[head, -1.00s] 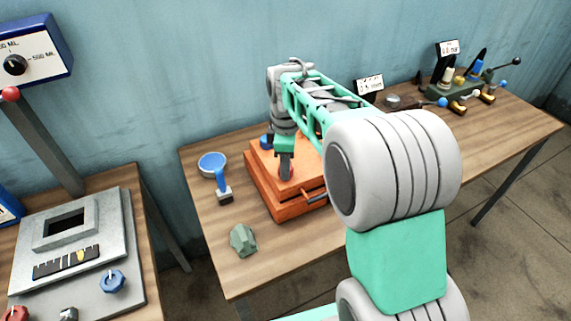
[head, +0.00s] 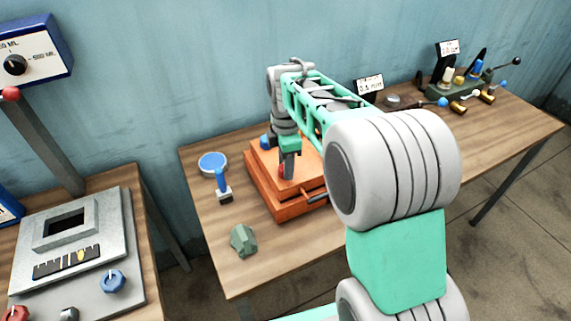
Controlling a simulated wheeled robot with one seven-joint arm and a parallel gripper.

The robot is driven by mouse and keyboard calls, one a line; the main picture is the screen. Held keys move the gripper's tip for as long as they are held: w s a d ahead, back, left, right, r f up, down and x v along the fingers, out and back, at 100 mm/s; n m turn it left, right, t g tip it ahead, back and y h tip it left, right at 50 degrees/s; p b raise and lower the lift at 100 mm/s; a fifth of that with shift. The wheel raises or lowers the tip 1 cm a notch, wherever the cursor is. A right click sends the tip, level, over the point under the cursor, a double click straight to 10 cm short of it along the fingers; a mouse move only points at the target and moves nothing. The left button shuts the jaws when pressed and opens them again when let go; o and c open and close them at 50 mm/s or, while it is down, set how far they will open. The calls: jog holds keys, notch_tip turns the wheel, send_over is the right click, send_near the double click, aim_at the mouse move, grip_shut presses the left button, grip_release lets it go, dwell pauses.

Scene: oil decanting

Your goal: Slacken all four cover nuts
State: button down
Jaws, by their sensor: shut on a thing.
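The orange box with its cover (head: 262,185) sits on the wooden table, with a dark handle (head: 314,197) at its front right. A blue cover nut (head: 265,142) shows at the cover's back left corner. A red cover nut (head: 282,171) shows at the front left, partly behind a finger. My gripper (head: 287,172) points down over the cover, its fingers shut on the red nut. My arm hides the right part of the cover and any nuts there.
A blue-rimmed round dish (head: 213,163), a blue-handled tool (head: 222,187) and a green stone-like lump (head: 243,240) lie left of the box. A "0.5 mm" sign (head: 369,88) and a green rack (head: 455,88) stand behind. A grey panel (head: 80,240) is at left.

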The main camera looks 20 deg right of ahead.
jog(key=c, duration=0.9)
grip_release()
jog(key=shift+r, duration=0.15)
notch_tip(320, 180, up, 8)
jog(key=shift+f+b, duration=0.25)
jog(key=shift+b, duration=0.2)
jog(key=shift+s+r, duration=0.1)
jog(key=shift+s, duration=0.1)
jog(key=s+f+m+t, duration=0.1)
jog(key=s+f+m, duration=0.2)
jog(key=s+m, duration=0.5)
jog(key=s+f+m+t, duration=0.2)
jog(key=s+f+m, duration=0.1)
jog(key=s+m, duration=0.5)
jog(key=shift+s+m+t, duration=0.3)
jog(key=shift+s+m, duration=0.05)
jog(key=shift+m, duration=0.65)
